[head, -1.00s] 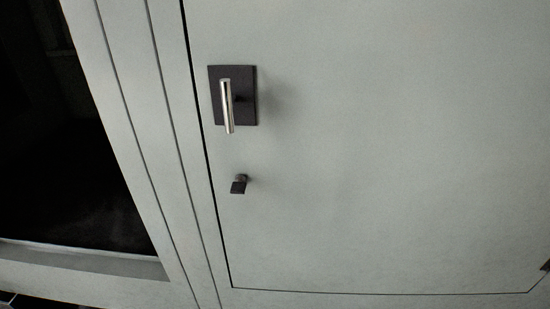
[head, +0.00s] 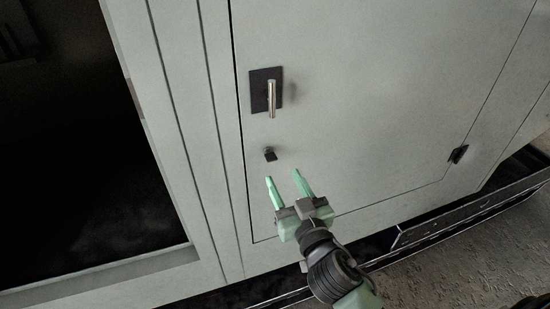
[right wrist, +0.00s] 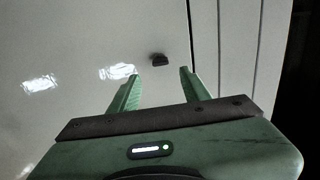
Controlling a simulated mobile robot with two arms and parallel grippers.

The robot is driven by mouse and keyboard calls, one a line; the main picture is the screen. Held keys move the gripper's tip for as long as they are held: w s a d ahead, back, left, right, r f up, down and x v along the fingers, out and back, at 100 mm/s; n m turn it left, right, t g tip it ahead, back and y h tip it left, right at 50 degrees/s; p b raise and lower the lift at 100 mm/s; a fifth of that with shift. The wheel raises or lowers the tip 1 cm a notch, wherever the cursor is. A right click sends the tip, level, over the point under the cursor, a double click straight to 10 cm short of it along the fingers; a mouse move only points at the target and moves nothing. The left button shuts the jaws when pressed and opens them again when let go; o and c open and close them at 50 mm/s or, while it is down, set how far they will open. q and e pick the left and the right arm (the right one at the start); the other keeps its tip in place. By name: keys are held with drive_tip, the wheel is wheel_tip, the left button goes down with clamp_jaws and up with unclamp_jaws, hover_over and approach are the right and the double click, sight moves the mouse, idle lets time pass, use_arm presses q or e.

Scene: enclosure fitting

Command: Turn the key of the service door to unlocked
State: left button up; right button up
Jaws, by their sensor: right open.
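The service door (head: 370,110) is a pale grey panel and looks shut. A silver lever handle (head: 271,98) on a dark plate is near its left edge. Below the handle is the small dark key (head: 270,155), which also shows in the right wrist view (right wrist: 158,59). My right gripper (head: 286,175) is open and empty, with green fingers pointing up toward the key. It is below the key and apart from it. In the right wrist view the key lies beyond the fingertips (right wrist: 158,73), between their lines. My left gripper is not in view.
A dark opening (head: 80,150) in the enclosure is left of the door. A hinge (head: 458,154) sits at the door's lower right. A dark rail (head: 470,210) runs along the base above rough ground (head: 480,260). The door face around the key is clear.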

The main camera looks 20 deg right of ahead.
sight(273, 161)
drive_tip(key=shift+w+a+f+p, duration=0.1)
drive_tip(key=shift+w+p, duration=0.45)
drive_tip(key=shift+w, duration=1.25)
drive_tip(key=shift+w+a+p, duration=0.1)
drive_tip(key=shift+w+p, duration=0.4)
drive_tip(key=shift+w, duration=1.25)
clamp_jaws()
